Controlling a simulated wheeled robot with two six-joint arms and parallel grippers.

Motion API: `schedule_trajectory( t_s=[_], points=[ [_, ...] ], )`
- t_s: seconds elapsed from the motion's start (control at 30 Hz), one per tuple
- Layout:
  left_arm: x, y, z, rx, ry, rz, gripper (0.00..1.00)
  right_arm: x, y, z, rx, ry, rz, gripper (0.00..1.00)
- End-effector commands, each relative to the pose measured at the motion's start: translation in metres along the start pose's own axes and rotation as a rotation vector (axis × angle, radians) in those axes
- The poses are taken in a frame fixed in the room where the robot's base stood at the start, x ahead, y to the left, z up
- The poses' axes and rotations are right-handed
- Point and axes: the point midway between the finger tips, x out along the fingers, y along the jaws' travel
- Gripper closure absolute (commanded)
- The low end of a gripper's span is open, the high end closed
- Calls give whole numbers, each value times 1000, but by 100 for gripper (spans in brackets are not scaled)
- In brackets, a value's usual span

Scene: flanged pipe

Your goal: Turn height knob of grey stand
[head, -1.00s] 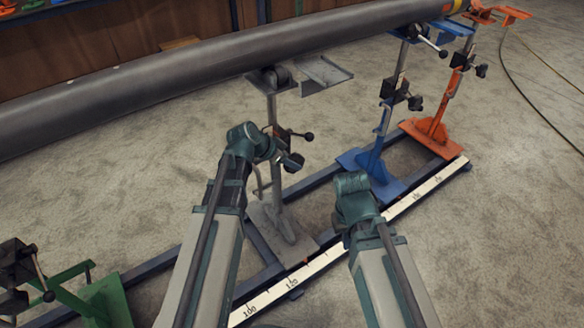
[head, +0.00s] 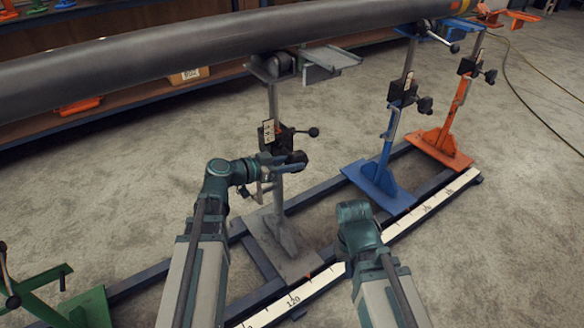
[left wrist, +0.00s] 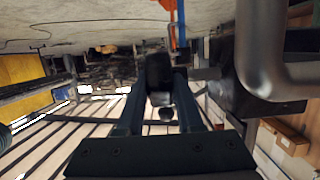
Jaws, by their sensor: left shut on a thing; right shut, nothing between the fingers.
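The grey stand (head: 273,105) rises from the rail base under the dark pipe, with a roller head at its top. Its clamp block on the post carries a black ball-ended lever (head: 313,132). The black height knob (head: 296,158) is below that lever, at the tips of my left gripper (head: 280,160). In the left wrist view the knob (left wrist: 159,75) is between the two fingers, which are shut on it. My right gripper (head: 356,212) is right of the grey stand's foot, away from the stand and empty; its fingers are mostly hidden behind the wrist.
The long pipe (head: 150,55) crosses above the stands. A blue stand (head: 388,150) and an orange stand (head: 447,125) are to the right, a green stand (head: 90,305) at lower left. A white scale (head: 430,208) runs along the rail. A shelf (head: 120,110) is behind.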

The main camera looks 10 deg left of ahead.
Motion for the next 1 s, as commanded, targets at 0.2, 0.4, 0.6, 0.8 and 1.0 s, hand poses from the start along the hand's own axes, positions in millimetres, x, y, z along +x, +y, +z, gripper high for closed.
schedule_trajectory(
  t_s=[0.2,0.4,0.6,0.8,1.0],
  points=[
    [0,0,1,3,8,1,100,2,0,0,1,0,0,100],
    [0,1,1,3,7,1,100,2,0,0,1,0,0,100],
    [0,0,0,2,8,1,40,2,0,0,1,0,0,100],
    [0,0,0,1,8,0,35,2,0,0,1,0,0,100],
    [-6,0,0,0,9,-1,35,0,0,0,0,0,0,100]
  ],
)
